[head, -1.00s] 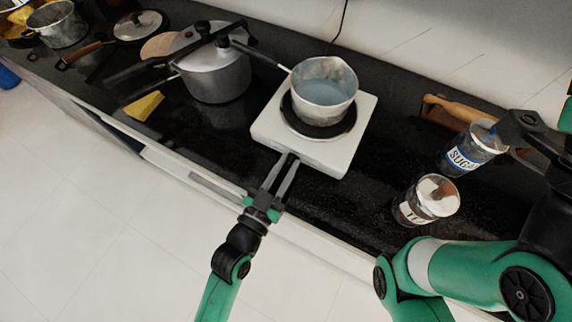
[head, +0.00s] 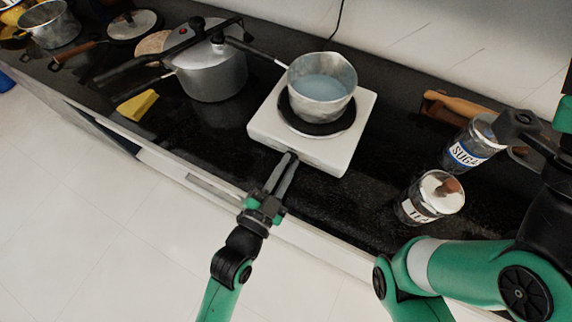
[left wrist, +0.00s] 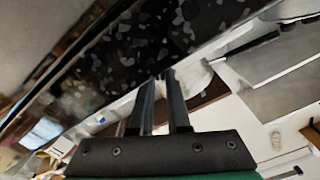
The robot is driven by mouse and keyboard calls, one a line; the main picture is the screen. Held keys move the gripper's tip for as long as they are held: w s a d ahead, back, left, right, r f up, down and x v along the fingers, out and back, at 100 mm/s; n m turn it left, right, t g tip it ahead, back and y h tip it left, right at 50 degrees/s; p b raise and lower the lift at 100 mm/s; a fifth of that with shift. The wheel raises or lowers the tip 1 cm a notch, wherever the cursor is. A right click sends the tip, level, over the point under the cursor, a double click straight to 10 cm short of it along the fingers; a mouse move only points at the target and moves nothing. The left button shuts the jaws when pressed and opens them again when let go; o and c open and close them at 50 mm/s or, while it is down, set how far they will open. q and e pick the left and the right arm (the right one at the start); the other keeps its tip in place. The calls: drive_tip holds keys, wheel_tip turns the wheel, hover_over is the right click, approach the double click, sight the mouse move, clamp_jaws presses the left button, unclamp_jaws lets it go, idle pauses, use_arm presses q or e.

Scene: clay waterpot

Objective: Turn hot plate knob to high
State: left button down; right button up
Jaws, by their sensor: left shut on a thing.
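The white hot plate (head: 262,128) sits on the black counter with its front side toward my left arm. My left gripper (head: 291,158) reaches in from below, its fingertips against the front side of the hot plate. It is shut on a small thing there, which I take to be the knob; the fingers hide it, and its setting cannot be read. In the left wrist view, the two dark fingers (left wrist: 161,78) come close together beside a pale surface.
A metal saucepan (head: 322,88) of bluish liquid stands on the burner (head: 318,128). A pressure cooker (head: 212,75) is just left. A sugar jar (head: 468,153) and another jar (head: 428,198) stand right, near my right arm. A yellow sponge (head: 138,105) lies left.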

use_arm(q)
drive_tip(key=c, duration=0.9)
unclamp_jaws()
drive_tip(key=shift+s+a, duration=0.15)
drive_tip(key=shift+s, duration=0.15)
drive_tip(key=p+v, duration=0.1)
drive_tip(key=v, duration=1)
drive_tip(key=shift+p, duration=0.3)
